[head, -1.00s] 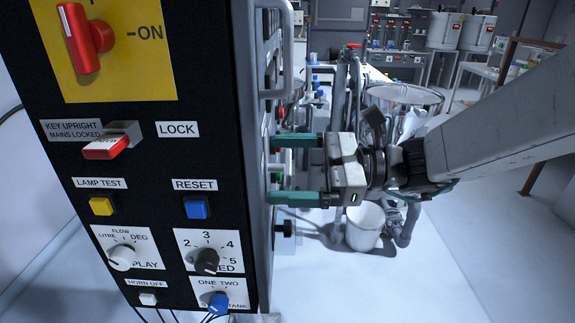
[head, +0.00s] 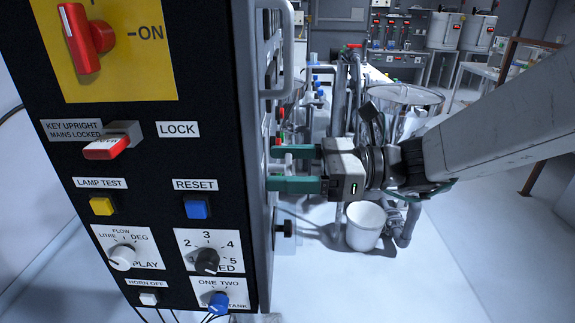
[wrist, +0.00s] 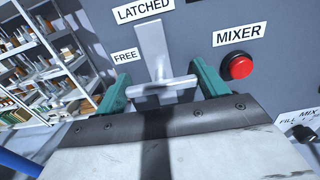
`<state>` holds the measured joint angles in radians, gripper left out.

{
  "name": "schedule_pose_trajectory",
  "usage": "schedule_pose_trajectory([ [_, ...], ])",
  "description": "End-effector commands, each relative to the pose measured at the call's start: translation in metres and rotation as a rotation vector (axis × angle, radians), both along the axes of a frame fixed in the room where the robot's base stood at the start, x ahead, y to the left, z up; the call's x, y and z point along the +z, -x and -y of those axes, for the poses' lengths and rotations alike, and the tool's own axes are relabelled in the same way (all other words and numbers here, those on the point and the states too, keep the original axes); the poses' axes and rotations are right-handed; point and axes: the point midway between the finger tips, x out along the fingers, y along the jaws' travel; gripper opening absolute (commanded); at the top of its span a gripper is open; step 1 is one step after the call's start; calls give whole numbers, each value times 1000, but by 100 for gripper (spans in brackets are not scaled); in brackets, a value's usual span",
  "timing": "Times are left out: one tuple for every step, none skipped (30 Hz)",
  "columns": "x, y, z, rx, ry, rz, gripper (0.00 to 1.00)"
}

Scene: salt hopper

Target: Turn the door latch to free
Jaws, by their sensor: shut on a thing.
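The door latch (wrist: 151,48) is a grey T-shaped handle on the grey panel face in the wrist view. Its long arm points up toward the LATCHED label (wrist: 145,8); the FREE label (wrist: 125,56) is to its left. My gripper (wrist: 160,78) has its green fingers at the two ends of the latch's crossbar and is shut on it.
A red button (wrist: 237,66) under the MIXER label (wrist: 239,33) is close to the right finger. In the head view, the black control panel (head: 150,185) fills the left, a grab handle (head: 286,50) juts out above my gripper, and a white bucket (head: 365,225) stands behind it.

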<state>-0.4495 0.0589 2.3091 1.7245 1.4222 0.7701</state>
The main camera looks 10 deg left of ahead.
Motion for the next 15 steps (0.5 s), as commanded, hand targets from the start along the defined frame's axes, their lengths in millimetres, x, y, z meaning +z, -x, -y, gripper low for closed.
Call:
schedule_pose_trajectory([
  [0,0,0,0,2,-7,50],
  [0,0,0,0,2,-9,50],
  [0,0,0,-1,2,-10,50],
  [0,0,0,-1,2,-9,50],
  [0,0,0,-1,2,-9,50],
  [0,0,0,-1,2,-9,50],
  [0,0,0,-1,2,-9,50],
  [0,0,0,-1,2,-9,50],
  [0,0,0,-1,2,-9,78],
  [0,0,0,-1,2,-9,87],
  [0,0,0,-1,2,-9,95],
  [0,0,0,-1,2,-8,95],
  [0,0,0,-1,2,-8,95],
  [0,0,0,-1,2,-8,95],
  [0,0,0,-1,2,-8,95],
])
